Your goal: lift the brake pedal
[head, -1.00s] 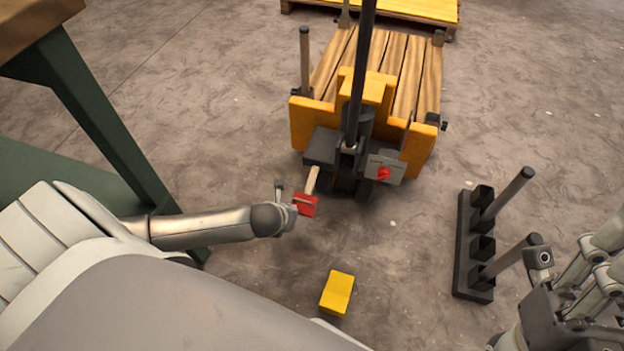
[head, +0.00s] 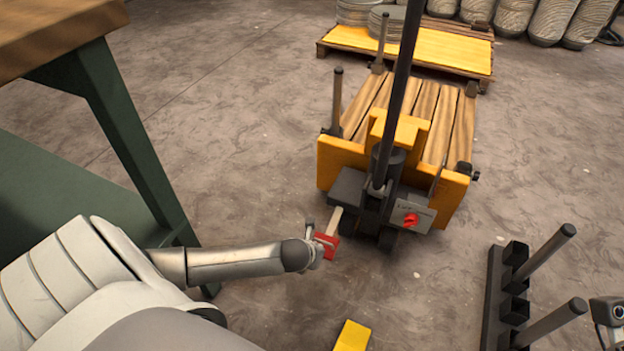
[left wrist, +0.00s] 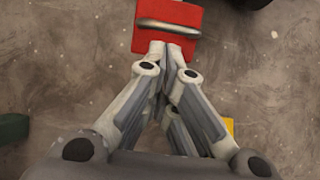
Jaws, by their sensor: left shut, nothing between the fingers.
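The brake pedal is a red plate (head: 326,246) on a pale bar (head: 334,222), low on the near side of the yellow pallet truck (head: 342,166). My left gripper (head: 316,252) is right at the pedal's near left edge. In the left wrist view, the red pedal (left wrist: 145,28) with a silver strip across it lies just beyond my left fingertips (left wrist: 168,52). The fingers are shut together with nothing between them. They overlap the pedal's lower edge; I cannot tell whether they touch it or are under it. Part of my right gripper (head: 608,312) shows at the right edge; its fingers are cut off.
A green-legged workbench (head: 128,130) stands at the left. A black rack with posts (head: 494,295) is at the lower right and a yellow block (head: 352,337) at the bottom. A yellow-topped pallet (head: 440,48) is behind the truck. Floor right of the truck is clear.

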